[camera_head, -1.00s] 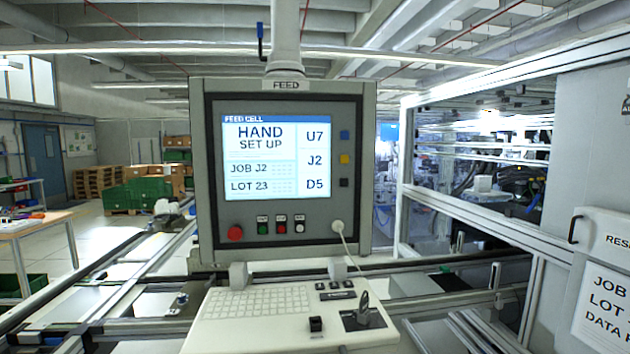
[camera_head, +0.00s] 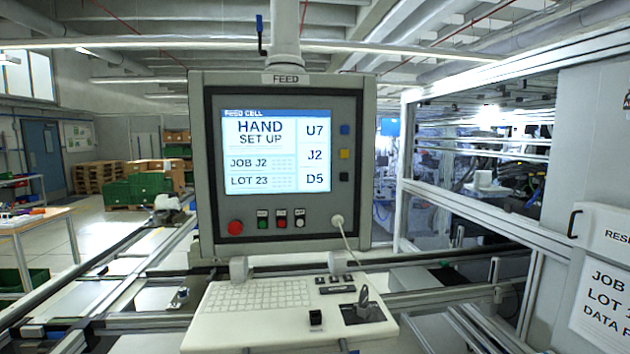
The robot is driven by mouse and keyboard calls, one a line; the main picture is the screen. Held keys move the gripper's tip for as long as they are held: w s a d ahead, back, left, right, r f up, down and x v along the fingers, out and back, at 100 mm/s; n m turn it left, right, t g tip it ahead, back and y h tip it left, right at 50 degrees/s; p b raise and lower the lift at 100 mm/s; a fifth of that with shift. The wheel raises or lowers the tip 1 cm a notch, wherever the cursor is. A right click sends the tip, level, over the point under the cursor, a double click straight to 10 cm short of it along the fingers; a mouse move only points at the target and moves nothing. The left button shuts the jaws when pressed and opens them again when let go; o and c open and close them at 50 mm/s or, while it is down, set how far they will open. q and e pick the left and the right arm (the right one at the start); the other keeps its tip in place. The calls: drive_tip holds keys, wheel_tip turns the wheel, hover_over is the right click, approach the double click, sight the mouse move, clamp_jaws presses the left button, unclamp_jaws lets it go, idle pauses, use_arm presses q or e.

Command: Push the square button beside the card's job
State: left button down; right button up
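The FEED panel (camera_head: 378,170) faces me in the middle. Its lit screen (camera_head: 262,150) reads HAND SET UP, JOB J2, LOT 23. Three square buttons stand in a column right of the labels: a blue button (camera_head: 345,129) by U7, a yellow button (camera_head: 344,154) by J2, a black button (camera_head: 344,177) by D5. A white card (camera_head: 602,300) at the right edge begins JOB, LOT and DATA; its job value is cut off by the picture's edge. Neither of my grippers is in view.
Below the screen are a red round button (camera_head: 235,228) and several small buttons. A framed enclosure (camera_head: 480,215) stands at right, conveyor rails (camera_head: 110,265) at left.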

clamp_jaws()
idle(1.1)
